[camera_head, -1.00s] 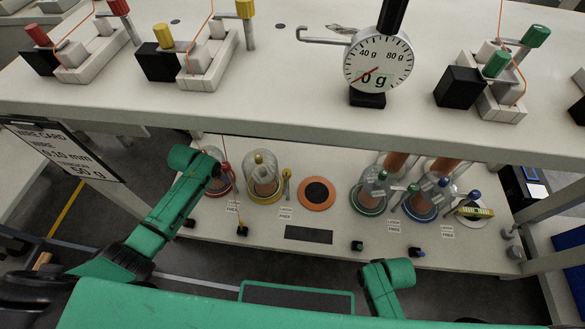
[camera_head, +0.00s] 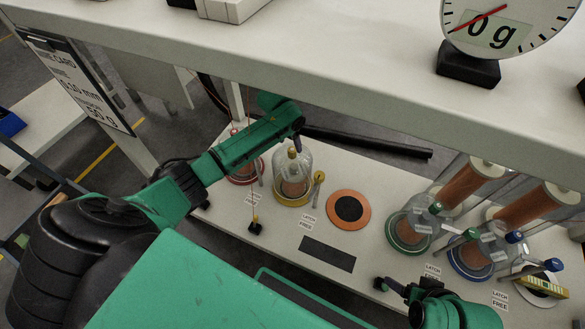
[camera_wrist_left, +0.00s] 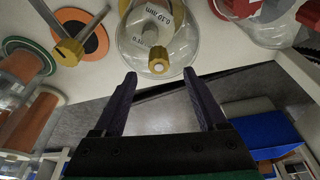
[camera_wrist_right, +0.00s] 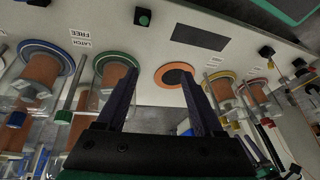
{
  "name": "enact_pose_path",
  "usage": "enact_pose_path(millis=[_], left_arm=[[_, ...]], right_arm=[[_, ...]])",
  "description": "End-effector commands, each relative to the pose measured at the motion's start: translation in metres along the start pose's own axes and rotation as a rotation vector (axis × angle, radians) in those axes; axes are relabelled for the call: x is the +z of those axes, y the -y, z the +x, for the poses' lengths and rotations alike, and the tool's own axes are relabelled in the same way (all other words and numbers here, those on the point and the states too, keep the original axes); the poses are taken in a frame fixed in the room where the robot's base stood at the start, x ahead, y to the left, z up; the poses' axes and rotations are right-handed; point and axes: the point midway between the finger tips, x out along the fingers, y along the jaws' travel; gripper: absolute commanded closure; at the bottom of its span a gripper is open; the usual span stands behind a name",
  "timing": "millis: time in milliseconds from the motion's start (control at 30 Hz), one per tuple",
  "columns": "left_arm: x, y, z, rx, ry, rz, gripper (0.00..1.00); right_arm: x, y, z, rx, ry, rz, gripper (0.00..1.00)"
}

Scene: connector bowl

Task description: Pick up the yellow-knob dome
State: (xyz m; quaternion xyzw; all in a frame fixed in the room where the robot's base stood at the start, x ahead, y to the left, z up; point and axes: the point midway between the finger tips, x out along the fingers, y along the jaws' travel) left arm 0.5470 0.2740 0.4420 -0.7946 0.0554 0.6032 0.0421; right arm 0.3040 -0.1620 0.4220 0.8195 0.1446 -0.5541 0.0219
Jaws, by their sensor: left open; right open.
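The yellow-knob dome is a clear glass dome (camera_head: 295,171) with a yellow knob (camera_head: 292,153) on top. It stands on a yellow ring base over a copper-coloured spool on the lower shelf. In the left wrist view the dome (camera_wrist_left: 137,42) shows its knob (camera_wrist_left: 158,63) toward me, with a printed label inside. My left gripper (camera_wrist_left: 160,76) is open and empty, its fingertips either side of the knob's line in the picture; the remaining gap is hard to judge. My right gripper (camera_wrist_right: 160,78) is open and empty, away from this dome, near the shelf's front.
A yellow-topped latch post (camera_head: 318,178) stands close right of the dome. The red-based dome (camera_head: 243,171) is at its left, partly behind my left arm. An orange disc (camera_head: 348,209), green dome (camera_head: 409,231) and blue dome (camera_head: 473,258) stand to the right. The upper shelf (camera_head: 330,80) overhangs behind.

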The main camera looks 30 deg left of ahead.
Motion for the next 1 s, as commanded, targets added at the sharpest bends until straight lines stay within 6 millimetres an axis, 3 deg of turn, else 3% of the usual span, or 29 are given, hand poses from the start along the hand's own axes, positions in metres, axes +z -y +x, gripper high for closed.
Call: enact_pose_path(millis=[100,233,567,600,800,1000], left_arm=[[0.004,-0.002,0.021,0.0,0.002,0.001,0.26],[0.004,-0.002,0.037,0.0,0.002,0.0,0.26],[0.003,-0.002,0.044,0.0,0.001,0.001,0.26],[0.003,-0.002,0.044,0.0,0.001,0.001,0.3],[0.003,-0.002,0.044,-0.001,0.001,0.001,1.0],[0.003,-0.002,0.044,-0.001,0.001,0.001,1.0]], right_arm=[[-0.005,0.015,0.03,-0.047,-0.11,-0.011,0.31],[-0.014,0.033,0.05,-0.098,-0.238,-0.012,0.31],[-0.022,0.045,0.056,-0.132,-0.33,-0.005,0.31],[-0.022,0.045,0.056,-0.132,-0.33,-0.005,0.31],[-0.022,0.045,0.056,-0.131,-0.329,-0.005,0.31],[-0.022,0.045,0.056,-0.131,-0.329,-0.004,0.31]])
